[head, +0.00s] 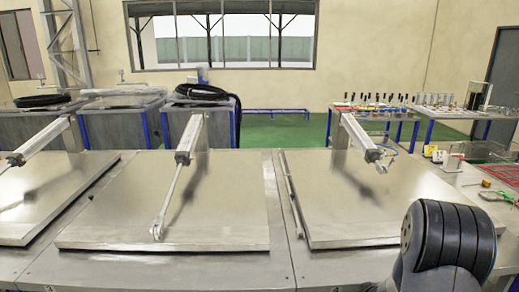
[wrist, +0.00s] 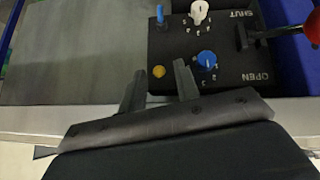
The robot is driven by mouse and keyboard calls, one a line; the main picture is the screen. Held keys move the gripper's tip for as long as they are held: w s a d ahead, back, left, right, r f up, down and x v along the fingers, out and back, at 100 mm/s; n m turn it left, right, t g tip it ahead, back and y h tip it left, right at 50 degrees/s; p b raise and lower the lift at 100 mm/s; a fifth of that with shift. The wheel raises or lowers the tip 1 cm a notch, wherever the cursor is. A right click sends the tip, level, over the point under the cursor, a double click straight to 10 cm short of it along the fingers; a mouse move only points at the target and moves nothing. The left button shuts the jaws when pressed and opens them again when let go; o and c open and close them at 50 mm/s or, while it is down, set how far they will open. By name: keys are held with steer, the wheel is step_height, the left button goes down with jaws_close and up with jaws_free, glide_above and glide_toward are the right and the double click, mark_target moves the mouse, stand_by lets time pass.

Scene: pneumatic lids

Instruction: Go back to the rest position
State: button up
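My gripper (wrist: 160,72) shows in the wrist view with its two dark fingers apart and nothing between them. It is over the near edge of a black control panel (wrist: 225,75); I cannot tell whether it touches. The panel bears upside-down SHUT and OPEN labels, a white knob (wrist: 199,11), a blue knob (wrist: 207,60), a yellow button (wrist: 158,71) and a lever with a red ball (wrist: 314,28). The head view shows my black arm link at the lower right, but not the gripper.
Left (head: 40,205), middle (head: 175,215) and right (head: 350,205) metal lids lie flat on the bench. Pneumatic cylinders slant over them, the middle one (head: 188,140) with its rod extended. Tools and a red grid (head: 487,151) lie at right.

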steer(key=d+p+v, duration=0.1)
steer(key=p+v, duration=0.2)
steer(key=v, duration=0.6)
steer(key=b+x, duration=0.1)
steer(key=x, duration=0.2)
steer(key=b+x, duration=0.1)
steer(key=x, duration=0.2)
steer(key=a+b+x, duration=0.1)
steer(key=b+x, duration=0.1)
steer(key=x, duration=0.2)
steer(key=shift+f, duration=0.15)
steer(key=shift+f+b, duration=0.15)
steer(key=shift+b, duration=0.4)
steer(key=shift+s+t+b, duration=0.15)
steer(key=shift+t+b, duration=0.15)
steer(key=shift+b, duration=0.6)
steer(key=t+b, duration=0.1)
steer(key=b, duration=0.5)
steer(key=f+t+b, duration=0.1)
steer(key=t+b, duration=0.1)
steer(key=b, duration=0.5)
steer(key=shift+s, duration=0.2)
step_height(320, 180, down, 2)
steer(key=t+b, duration=0.5)
steer(key=b, duration=1.6)
steer(key=shift+t, duration=0.3)
steer(key=b, duration=0.3)
steer(key=shift+t, duration=0.3)
steer(key=shift+r+m, duration=0.1)
steer(key=shift+m, duration=0.2)
